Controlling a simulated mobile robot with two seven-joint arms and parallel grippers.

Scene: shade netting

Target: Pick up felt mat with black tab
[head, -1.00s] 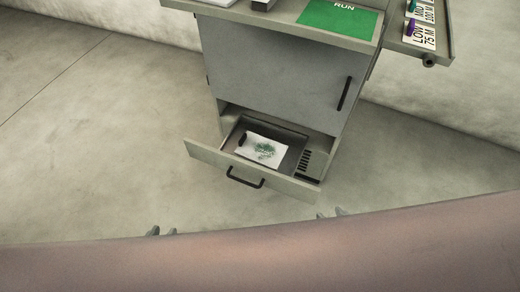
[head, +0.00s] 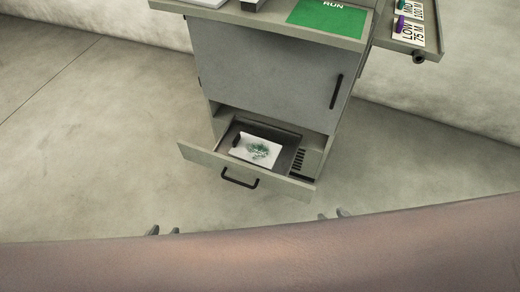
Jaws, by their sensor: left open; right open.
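A white felt mat (head: 248,155) with a patch of green bits on it lies in the open bottom drawer (head: 240,176) of the grey cabinet. A small black tab (head: 236,140) shows at its upper left edge. My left gripper (head: 162,231) is open and empty, low in the picture, to the left of and nearer than the drawer. My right gripper (head: 331,215) is open and empty, to the right of and nearer than the drawer. Only the fingertips of both show above the brown curved surface at the bottom. Neither touches the mat.
The cabinet (head: 262,75) has a closed door with a black handle (head: 336,92). The drawer front has a black handle (head: 240,180). A green RUN panel (head: 327,20) lies on top, and a side shelf (head: 398,36) holds label cards. The concrete floor around is clear.

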